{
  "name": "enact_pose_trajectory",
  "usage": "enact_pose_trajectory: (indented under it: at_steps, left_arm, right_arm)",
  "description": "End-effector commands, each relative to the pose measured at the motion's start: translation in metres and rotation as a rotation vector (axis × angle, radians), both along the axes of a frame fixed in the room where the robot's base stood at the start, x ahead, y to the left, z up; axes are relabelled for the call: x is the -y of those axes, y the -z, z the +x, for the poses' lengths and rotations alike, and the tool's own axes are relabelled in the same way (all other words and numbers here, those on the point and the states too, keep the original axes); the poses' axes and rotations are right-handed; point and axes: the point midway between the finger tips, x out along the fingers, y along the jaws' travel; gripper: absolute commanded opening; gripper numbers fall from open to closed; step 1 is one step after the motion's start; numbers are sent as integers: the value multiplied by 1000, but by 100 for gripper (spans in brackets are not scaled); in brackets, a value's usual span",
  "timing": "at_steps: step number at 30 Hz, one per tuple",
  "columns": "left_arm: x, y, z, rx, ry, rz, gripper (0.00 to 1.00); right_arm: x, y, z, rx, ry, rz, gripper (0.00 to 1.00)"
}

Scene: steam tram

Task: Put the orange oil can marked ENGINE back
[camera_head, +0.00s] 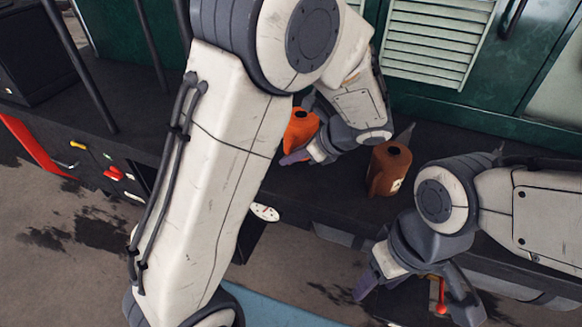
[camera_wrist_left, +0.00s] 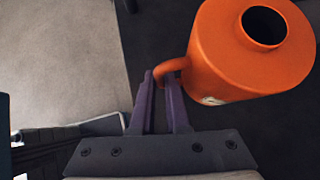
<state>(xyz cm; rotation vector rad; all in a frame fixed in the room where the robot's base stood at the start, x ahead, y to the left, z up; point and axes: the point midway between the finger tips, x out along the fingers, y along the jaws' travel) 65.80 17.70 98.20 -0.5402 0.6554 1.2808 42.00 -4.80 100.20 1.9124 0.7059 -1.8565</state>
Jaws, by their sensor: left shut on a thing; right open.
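The orange oil can (camera_head: 299,128) is partly hidden behind my left arm in the head view, at the dark ledge. In the left wrist view the can (camera_wrist_left: 247,60) has a round dark opening on top and a loop handle on its side. My left gripper (camera_head: 297,157) is shut on that handle; the fingers (camera_wrist_left: 160,82) pinch it. Only a sliver of a pale label shows, and no wording is readable. I cannot tell whether the can rests on the ledge or hangs just above it. My right gripper (camera_head: 414,292) is open and empty at lower right.
A brown can (camera_head: 386,171) with a pale label stands on the dark ledge (camera_head: 335,190), right of the orange can. Green panels with a louvre (camera_head: 435,38) rise behind. A red lever (camera_head: 441,296) is by my right gripper. Coloured handles (camera_head: 112,173) are at left.

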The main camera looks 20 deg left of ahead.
Motion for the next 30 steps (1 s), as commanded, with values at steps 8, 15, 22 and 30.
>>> enact_pose_trajectory:
  at_steps: [8,15,22,30]
  left_arm:
    - [0,35,0,-1,0,1,0]
    - [1,36,0,0,0,0,0]
    - [1,39,0,-2,0,-1,43]
    - [1,39,0,-1,0,0,43]
  right_arm:
    - [0,1,0,0,0,0,59]
    - [0,1,0,0,0,0,59]
    - [0,3,0,0,0,0,59]
    - [0,3,0,0,0,0,59]
